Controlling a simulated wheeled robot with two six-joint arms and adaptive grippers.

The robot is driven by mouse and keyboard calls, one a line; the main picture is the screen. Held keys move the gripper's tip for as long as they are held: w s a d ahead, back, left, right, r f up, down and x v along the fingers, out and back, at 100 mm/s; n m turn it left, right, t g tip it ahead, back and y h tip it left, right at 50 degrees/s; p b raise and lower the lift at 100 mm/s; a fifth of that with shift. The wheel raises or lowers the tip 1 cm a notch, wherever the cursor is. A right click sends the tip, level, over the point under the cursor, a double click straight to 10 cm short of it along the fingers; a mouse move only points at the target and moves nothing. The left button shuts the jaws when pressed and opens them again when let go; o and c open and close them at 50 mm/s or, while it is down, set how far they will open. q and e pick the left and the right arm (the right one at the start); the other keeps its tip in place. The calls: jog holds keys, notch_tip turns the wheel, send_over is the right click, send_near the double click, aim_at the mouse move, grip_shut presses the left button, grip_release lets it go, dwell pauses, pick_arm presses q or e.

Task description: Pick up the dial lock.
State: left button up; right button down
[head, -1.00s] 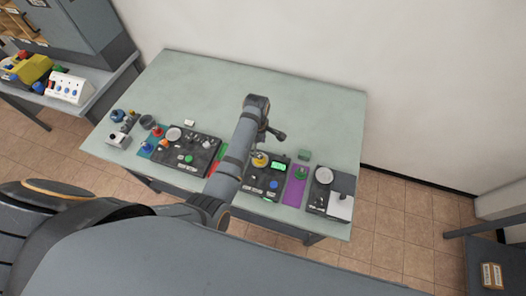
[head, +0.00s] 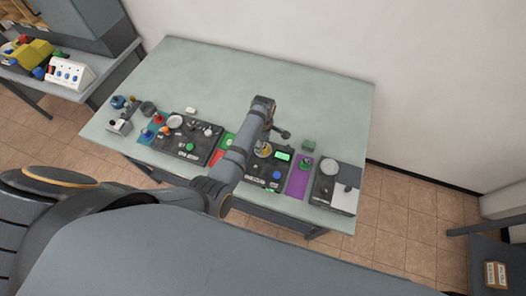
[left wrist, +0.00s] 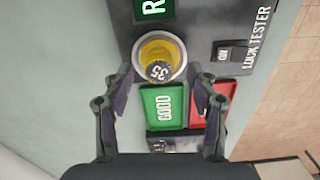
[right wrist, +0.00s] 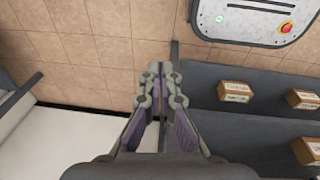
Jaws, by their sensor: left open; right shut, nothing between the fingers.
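The dial lock (left wrist: 157,71) shows in the left wrist view as a dark dial marked 35 on a yellow body. It sits in the round well of the lock tester (left wrist: 202,22). My left gripper (left wrist: 159,80) is open, with its fingers apart on either side of the dial in the picture; I cannot tell their height above it. In the head view the left gripper (head: 281,133) is over the table by the tester (head: 262,178), and the yellow lock (head: 265,150) shows beside the arm. My right gripper (right wrist: 156,70) is shut and empty, away from the table.
A green GOOD tray (left wrist: 161,107) and a red tray (left wrist: 212,103) lie beside the tester. Another dark panel (head: 190,138) stands to the left, a purple mat (head: 299,180) and scale (head: 335,187) to the right. The table's back (head: 220,75) is clear. Boxed shelves (right wrist: 236,91) are near the right gripper.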

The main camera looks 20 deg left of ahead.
pick_arm(q)
notch_tip(320, 180, down, 2)
jog(key=shift+f+b, duration=0.15)
jog(key=shift+b, duration=0.35)
jog(key=shift+f, duration=0.1)
jog(key=shift+w+r, duration=0.1)
jog(key=shift+r, duration=0.1)
jog(key=shift+c, duration=0.8)
grip_shut()
pick_arm(e)
jog(key=shift+s+d+f, duration=0.1)
jog(key=shift+s+f, duration=0.2)
jog(key=shift+f, duration=0.3)
jog(key=shift+s+d+f, duration=0.1)
jog(key=shift+s+f, duration=0.2)
jog(key=shift+f, duration=0.25)
pick_arm(q)
jog(key=shift+r, duration=0.1)
pick_arm(e)
jog(key=shift+r, duration=0.1)
